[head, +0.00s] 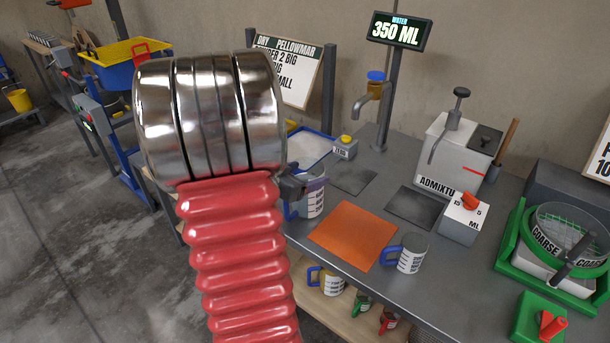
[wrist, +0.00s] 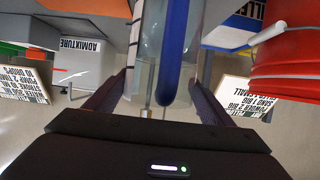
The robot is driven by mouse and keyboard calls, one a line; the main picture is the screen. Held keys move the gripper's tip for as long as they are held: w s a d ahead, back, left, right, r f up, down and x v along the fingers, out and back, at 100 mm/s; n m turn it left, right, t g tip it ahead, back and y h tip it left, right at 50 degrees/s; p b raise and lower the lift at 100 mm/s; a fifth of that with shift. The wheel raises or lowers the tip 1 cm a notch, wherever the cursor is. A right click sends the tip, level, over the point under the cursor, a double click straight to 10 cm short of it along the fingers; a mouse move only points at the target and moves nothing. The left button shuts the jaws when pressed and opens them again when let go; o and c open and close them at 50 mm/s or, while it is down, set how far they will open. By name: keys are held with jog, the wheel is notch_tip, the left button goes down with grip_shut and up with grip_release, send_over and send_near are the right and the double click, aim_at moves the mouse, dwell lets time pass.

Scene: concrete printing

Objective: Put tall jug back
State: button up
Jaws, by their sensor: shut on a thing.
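A clear tall jug with dark markings and a blue handle (head: 313,203) is at the left end of the bench, beside the orange mat. My gripper (head: 303,186) is shut on it near its upper part. In the wrist view the jug's clear wall (wrist: 148,45) and blue handle lie between the two fingers of my gripper (wrist: 165,90). My arm hides part of the jug and its left side in the head view. I cannot tell whether its base touches the bench. A shorter jug with a blue handle (head: 411,253) stands right of the orange mat.
An orange mat (head: 352,236) and two dark mats (head: 353,180) (head: 413,207) lie bare on the bench. A water tap (head: 372,92) under a "350 ML" display (head: 398,31), a white admixture dispenser (head: 450,155) and a green-framed sieve (head: 560,240) stand behind and right. Small jugs (head: 330,281) sit on the shelf below.

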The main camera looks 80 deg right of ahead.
jog(key=o, duration=2.1)
jog(key=shift+f, duration=0.1)
jog(key=shift+c, duration=0.2)
jog(key=shift+w+a+r, duration=0.2)
jog(key=shift+a+r, duration=0.15)
jog(key=shift+a, duration=0.05)
jog(key=v, duration=1.1)
